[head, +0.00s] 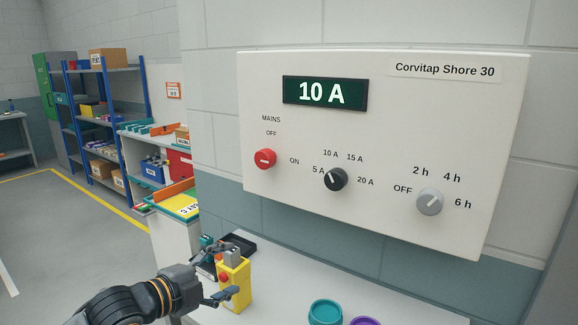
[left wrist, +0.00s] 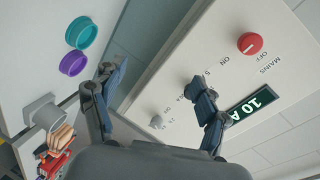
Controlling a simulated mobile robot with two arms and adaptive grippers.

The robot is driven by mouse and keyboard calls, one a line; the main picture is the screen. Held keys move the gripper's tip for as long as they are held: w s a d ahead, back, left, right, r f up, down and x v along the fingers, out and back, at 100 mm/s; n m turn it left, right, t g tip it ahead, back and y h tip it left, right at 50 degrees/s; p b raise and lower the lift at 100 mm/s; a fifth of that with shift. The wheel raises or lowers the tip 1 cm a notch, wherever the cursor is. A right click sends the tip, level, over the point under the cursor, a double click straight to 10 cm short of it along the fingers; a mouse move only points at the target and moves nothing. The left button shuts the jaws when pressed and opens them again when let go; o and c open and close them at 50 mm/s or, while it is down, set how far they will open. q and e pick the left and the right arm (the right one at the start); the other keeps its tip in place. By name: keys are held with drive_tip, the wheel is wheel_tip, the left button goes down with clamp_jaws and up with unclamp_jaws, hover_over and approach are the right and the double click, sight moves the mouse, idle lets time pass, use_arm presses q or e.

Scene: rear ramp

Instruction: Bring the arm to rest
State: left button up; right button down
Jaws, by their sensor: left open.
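My left gripper (head: 238,272) is in the lower left of the head view, below and left of the white Corvitap Shore 30 panel (head: 380,100). Its fingers are spread, with nothing between them in the left wrist view (left wrist: 160,88). It is apart from the panel. The display (head: 325,93) reads 10 A. The red mains knob (head: 265,159) has a level white mark. The black knob (head: 335,179) has its mark toward 10 A. The grey knob (head: 429,201) has its mark slanting up and right. My right gripper is not in view.
A yellow box (head: 236,284) with a red button stands on the bench beside my left gripper. A teal bowl (head: 325,313) and a purple bowl (head: 365,321) are at the bench front. Shelves (head: 105,120) stand far left, with open floor before them.

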use_arm(q)
drive_tip(key=s+d+f+n+g+y, duration=0.1)
drive_tip(key=s+d+f+n, duration=0.15)
drive_tip(key=f, duration=0.25)
drive_tip(key=s+d+f+n+g+y, duration=0.1)
drive_tip(key=s+f+n, duration=0.1)
drive_tip(key=s+f, duration=0.3)
drive_tip(key=s+a+f+n+g+y, duration=0.35)
drive_tip(key=s+a+f+n, duration=0.4)
drive_tip(key=s, duration=0.55)
drive_tip(key=s+a+f+n+g+y, duration=0.35)
drive_tip(key=s+f+n, duration=0.45)
drive_tip(key=s+f, duration=0.35)
wheel_tip(320, 180, down, 24)
drive_tip(key=s+g, duration=0.1)
drive_tip(key=s, duration=0.1)
drive_tip(key=s+a+f+g, duration=0.1)
drive_tip(key=s+a+f, duration=0.2)
drive_tip(key=s+f, duration=1.3)
drive_tip(key=shift+s+f+m, duration=0.25)
drive_tip(key=shift+s+m, duration=0.05)
drive_tip(key=shift+s, duration=0.1)
